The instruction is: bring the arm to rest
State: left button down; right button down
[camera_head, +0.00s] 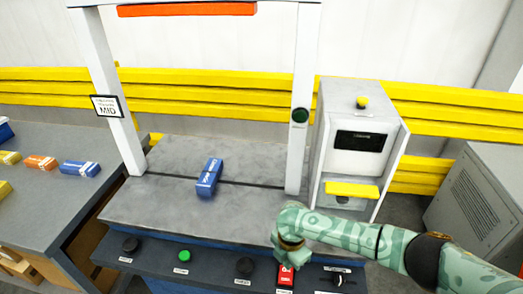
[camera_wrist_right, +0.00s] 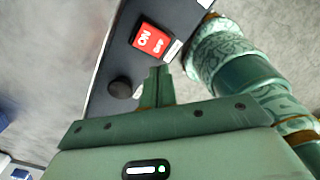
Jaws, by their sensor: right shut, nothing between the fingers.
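My right arm comes in from the right in the head view, its green patterned wrist and hand (camera_head: 290,242) above the front control panel (camera_head: 215,269). In the right wrist view the two fingers (camera_wrist_right: 160,75) are together, with nothing between them. A red switch with white lettering (camera_head: 285,276) is just below the hand in the head view. It also shows in the wrist view (camera_wrist_right: 150,40), just beyond the fingertips and apart from them in that picture. My left gripper is in neither view.
The panel also carries a green button (camera_head: 184,256), black knobs (camera_head: 244,265) and a selector (camera_head: 337,279). A blue box (camera_head: 209,178) lies on the grey machine bed (camera_head: 150,205). A white cabinet (camera_head: 357,150) stands behind my arm. Several boxes lie on the left table (camera_head: 35,205).

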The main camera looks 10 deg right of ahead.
jog(key=s+a+r+m+t+y, duration=0.3)
jog(key=s+a+m+y, duration=0.1)
jog(key=s+a, duration=0.65)
jog(key=s+d+r+m+t+h, duration=0.1)
jog(key=s+d+r+m+h, duration=0.25)
jog(key=d, duration=0.55)
jog(key=s+d+r+m+t+h, duration=0.2)
jog(key=d+r+m, duration=0.25)
jog(key=d, duration=0.45)
jog(key=s+d+r+m+t+h, duration=0.1)
jog(key=s+d+r+m+h, duration=0.25)
jog(key=d, duration=0.55)
jog(key=s+a+f+m+g+y+b, duration=0.1)
jog(key=s+a+f+g+y+b, duration=0.15)
jog(key=f, duration=1.45)
jog(key=s+a+f+m+g+y+b, duration=0.1)
jog(key=s+a+f+b, duration=0.15)
jog(key=f, duration=1.45)
jog(key=s+f+m+g+y+b, duration=0.1)
jog(key=s+f+m+g+b, duration=0.1)
jog(key=s+f, duration=1.4)
jog(key=s, duration=0.3)
jog(key=shift+d, duration=0.3)
jog(key=shift+m+g+y, duration=0.25)
